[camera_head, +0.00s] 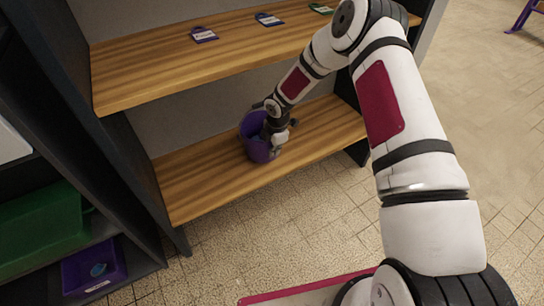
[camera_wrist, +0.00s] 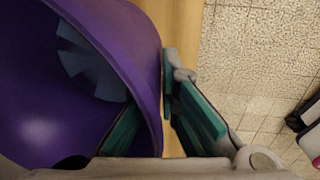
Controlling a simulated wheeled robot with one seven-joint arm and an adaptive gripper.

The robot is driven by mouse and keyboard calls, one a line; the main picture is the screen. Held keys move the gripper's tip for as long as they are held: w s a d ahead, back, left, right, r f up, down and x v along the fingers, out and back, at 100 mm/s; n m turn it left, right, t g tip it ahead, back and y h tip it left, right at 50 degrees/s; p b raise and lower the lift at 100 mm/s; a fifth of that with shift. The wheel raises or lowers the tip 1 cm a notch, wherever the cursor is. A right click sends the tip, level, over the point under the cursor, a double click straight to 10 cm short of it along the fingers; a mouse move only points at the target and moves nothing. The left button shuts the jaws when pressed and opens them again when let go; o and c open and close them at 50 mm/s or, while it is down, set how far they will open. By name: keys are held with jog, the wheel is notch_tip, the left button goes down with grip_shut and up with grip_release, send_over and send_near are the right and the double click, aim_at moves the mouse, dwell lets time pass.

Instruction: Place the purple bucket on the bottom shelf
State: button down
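The purple bucket (camera_head: 257,152) is at the lower wooden shelf (camera_head: 190,190), near its front edge, and looks upright and resting on the board. My gripper (camera_head: 275,137) is at the bucket's right side. In the wrist view the bucket (camera_wrist: 40,110) fills the left, with a ribbed blue thing (camera_wrist: 90,62) inside. My gripper (camera_wrist: 160,125) has one teal-padded finger inside the bucket and one outside. The fingers are apart, with a gap between the outer finger and the wall. The bucket's far base is hidden.
An upper wooden shelf (camera_head: 150,68) with several small tags lies above. At left, a dark rack holds a green bin (camera_head: 40,230) and a purple bin (camera_head: 92,272). The lower board is clear left of the bucket. Tiled floor (camera_head: 240,230) is open in front.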

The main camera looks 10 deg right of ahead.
aim_at(271, 160)
jog(key=shift+w+a, duration=0.1)
jog(key=shift+w, duration=0.25)
jog(key=shift+f+b, duration=1)
jog(key=shift+f, duration=0.75)
jog(key=shift+f, duration=0.15)
jog(key=c, duration=1.8)
grip_release()
jog(key=r+p, duration=0.1)
jog(key=r, duration=0.1)
jog(key=r+p, duration=0.1)
jog(key=r, duration=0.2)
jog(key=s+r+p, duration=0.1)
jog(key=r, duration=0.1)
jog(key=shift+r, duration=0.35)
